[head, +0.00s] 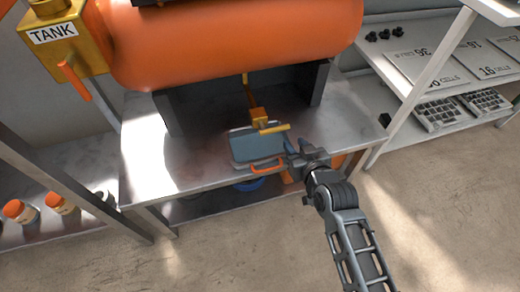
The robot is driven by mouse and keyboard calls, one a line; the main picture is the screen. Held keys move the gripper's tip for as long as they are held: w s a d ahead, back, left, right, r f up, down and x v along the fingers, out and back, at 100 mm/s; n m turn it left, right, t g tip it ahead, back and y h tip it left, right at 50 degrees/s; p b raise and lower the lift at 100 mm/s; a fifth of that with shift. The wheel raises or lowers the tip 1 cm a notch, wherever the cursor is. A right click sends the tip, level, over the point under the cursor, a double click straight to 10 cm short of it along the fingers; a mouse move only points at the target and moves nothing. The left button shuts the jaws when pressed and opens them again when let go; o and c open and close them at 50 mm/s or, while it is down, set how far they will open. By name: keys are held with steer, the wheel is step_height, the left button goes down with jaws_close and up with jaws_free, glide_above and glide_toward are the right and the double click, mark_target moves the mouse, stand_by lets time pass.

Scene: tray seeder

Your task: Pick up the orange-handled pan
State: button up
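The orange-handled pan (257,146) is a shallow blue-grey rectangular tray. It lies on the metal bench (175,135) under the orange tank, below a yellow spout. Its orange handle (266,168) is along the near edge, facing me. My gripper (292,152) is just right of the pan, close to the handle's right end. Whether it touches the handle, and whether its fingers are apart, is too small to tell.
The orange tank (235,30) hangs low over the bench, with the yellow spout (262,120) above the pan. A dark support stands on either side. A shelf with cell trays (435,115) is at right. Orange-capped jars (60,203) stand at lower left. The floor in front is clear.

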mark_target(287, 136)
steer(key=b+x, duration=0.2)
steer(key=x, duration=0.4)
steer(key=shift+w+f, duration=0.1)
steer(key=shift+w, duration=0.25)
steer(key=shift+c, duration=0.5)
jaws_close()
